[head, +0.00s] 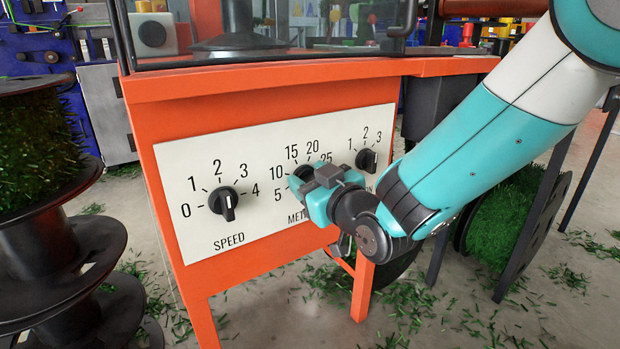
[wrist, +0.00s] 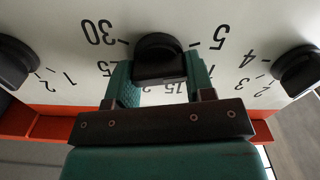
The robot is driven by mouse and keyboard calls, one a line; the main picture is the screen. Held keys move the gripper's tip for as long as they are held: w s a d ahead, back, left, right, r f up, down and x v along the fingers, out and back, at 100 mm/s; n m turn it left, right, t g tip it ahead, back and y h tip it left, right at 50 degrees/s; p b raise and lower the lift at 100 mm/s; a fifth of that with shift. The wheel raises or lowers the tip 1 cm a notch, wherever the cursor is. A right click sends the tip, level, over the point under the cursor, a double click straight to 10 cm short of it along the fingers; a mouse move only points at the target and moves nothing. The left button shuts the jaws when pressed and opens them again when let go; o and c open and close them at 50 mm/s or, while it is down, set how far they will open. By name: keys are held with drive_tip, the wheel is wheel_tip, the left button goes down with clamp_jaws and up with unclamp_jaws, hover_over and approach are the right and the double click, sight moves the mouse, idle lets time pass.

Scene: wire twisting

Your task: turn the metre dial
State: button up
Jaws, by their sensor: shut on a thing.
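The metre dial is a black round knob on a white panel (head: 262,222) on the orange machine. In the wrist view the metre dial (wrist: 160,46) sits between the two teal fingers of my gripper (wrist: 160,72), with numbers such as 30 and 5 around it, upside down. My gripper is shut on the knob, one finger on each side. In the head view my gripper (head: 312,190) comes from the right and covers most of the metre dial and part of its label. The dial's exact pointer direction is hidden there.
The black speed dial (head: 224,203) is to the left, its pointer downward. Another black dial (head: 367,160) is close to my gripper on the right. An orange ledge (head: 290,80) juts out above the panel. A spool of green material (head: 45,140) stands at the far left.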

drive_tip(key=m, duration=0.3)
drive_tip(key=shift+p, duration=0.35)
drive_tip(key=shift+w+d+m+p, duration=0.15)
drive_tip(key=shift+m+p, duration=0.45)
drive_tip(key=shift+m, duration=1.3)
drive_tip(key=o, duration=0.9)
drive_tip(key=b+v, duration=1.7)
drive_tip(key=shift+d, duration=0.15)
